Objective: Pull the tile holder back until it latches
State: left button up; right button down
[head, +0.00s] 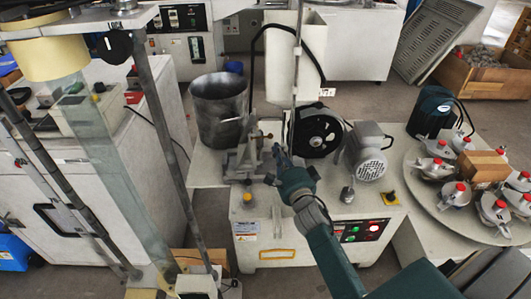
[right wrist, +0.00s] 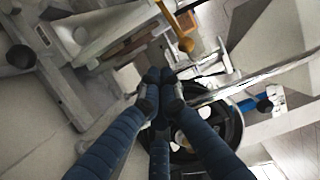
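The tile holder seems to be the grey metal assembly (head: 246,157) on the bench machine, left of the black wheel. It has small round knobs; I cannot make out its latch. My right gripper (head: 273,163) has its dark fingertips at the right side of this assembly. In the right wrist view my right gripper (right wrist: 160,78) shows its blue-black fingers converging close to metal parts and a brass-coloured knob (right wrist: 186,45). I cannot tell whether the fingers touch or hold anything. My left gripper is not in view.
A black wheel (head: 318,131) and a grey motor (head: 367,150) stand right of the holder. A dark metal bucket (head: 219,108) stands behind left. A white column (head: 297,60) rises behind. A round table (head: 425,190) with several red-capped units is at right.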

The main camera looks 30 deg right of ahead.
aim_at(250, 147)
jog(key=shift+w+a+b, duration=0.2)
jog(key=shift+w+a, duration=0.4)
jog(key=shift+a, duration=0.3)
jog(key=shift+w+a+b, duration=0.2)
jog(key=shift+w+a, duration=0.4)
jog(key=shift+a, duration=0.25)
jog(key=a, duration=0.1)
jog(key=w+a+b, duration=0.1)
jog(key=a, duration=0.1)
jog(key=shift+w+a, duration=0.2)
jog(key=shift+w, duration=0.05)
jog(key=shift+w+a, duration=0.25)
jog(key=shift+a, duration=0.15)
jog(key=shift+d, duration=0.15)
